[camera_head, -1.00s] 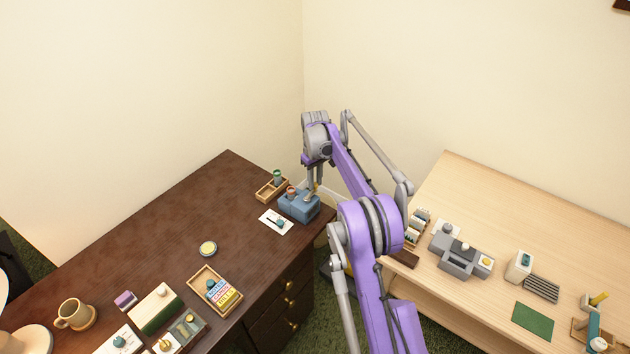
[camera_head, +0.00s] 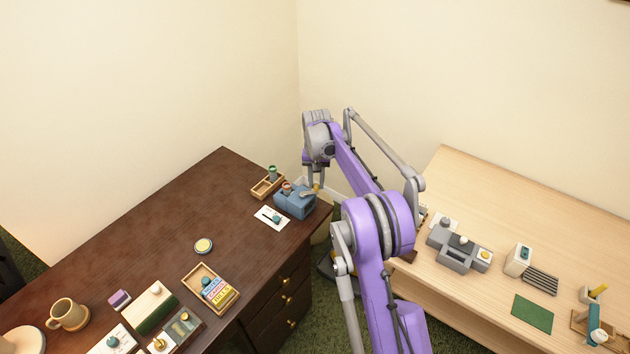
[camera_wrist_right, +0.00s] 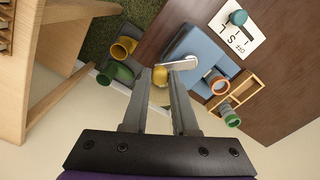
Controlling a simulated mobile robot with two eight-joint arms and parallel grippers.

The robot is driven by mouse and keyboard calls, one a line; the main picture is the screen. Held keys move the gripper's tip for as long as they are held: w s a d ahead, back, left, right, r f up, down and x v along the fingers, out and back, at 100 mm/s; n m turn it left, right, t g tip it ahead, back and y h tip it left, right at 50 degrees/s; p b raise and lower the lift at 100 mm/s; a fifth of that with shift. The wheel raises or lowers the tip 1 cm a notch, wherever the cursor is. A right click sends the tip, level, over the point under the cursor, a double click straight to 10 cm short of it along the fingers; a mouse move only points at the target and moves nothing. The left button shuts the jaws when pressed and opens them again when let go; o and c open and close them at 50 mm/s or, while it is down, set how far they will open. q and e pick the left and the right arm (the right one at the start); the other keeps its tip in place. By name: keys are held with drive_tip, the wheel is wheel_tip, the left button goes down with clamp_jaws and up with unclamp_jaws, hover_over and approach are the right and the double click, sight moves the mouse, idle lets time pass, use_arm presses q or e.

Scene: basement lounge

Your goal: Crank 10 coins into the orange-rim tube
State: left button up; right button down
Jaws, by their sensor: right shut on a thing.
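A blue coin machine (camera_head: 293,204) stands at the far right corner of the dark desk. Its grey crank arm (camera_wrist_right: 182,63) ends in a yellow knob (camera_wrist_right: 160,75). My right gripper (camera_head: 317,183) is shut on that knob, between its fingertips in the wrist view. The orange-rim tube (camera_wrist_right: 218,84) stands against the machine; it also shows in the head view (camera_head: 287,187). A green-rim tube (camera_wrist_right: 230,117) stands in the wooden tray (camera_wrist_right: 247,82) beside it, also seen in the head view (camera_head: 272,171). Coins inside the tubes cannot be made out. My left gripper is not in view.
A white card with a teal knob (camera_head: 271,217) lies in front of the machine. A wooden box with coloured blocks (camera_head: 218,289), a yellow-topped disc (camera_head: 204,246) and a mug (camera_head: 68,315) are nearer. The light wood table (camera_head: 470,180) is to the right. The desk's middle is clear.

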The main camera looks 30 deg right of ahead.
drive_tip(key=a+m, duration=0.2)
drive_tip(key=m, duration=0.5)
drive_tip(key=s+a+m+b, duration=0.1)
drive_tip(key=a+m, duration=0.1)
drive_tip(key=m, duration=0.5)
drive_tip(key=a+m+b, duration=0.1)
drive_tip(key=a+m, duration=0.2)
drive_tip(key=m, duration=0.4)
drive_tip(key=shift+s+m, duration=0.3)
drive_tip(key=shift+w+a+m, duration=0.2)
drive_tip(key=shift+w+m, duration=0.05)
drive_tip(key=shift+m, duration=0.6)
drive_tip(key=shift+w+a+m, duration=0.15)
drive_tip(key=shift+w+m, duration=0.1)
drive_tip(key=shift+m, duration=0.6)
drive_tip(key=c, duration=0.7)
unclamp_jaws()
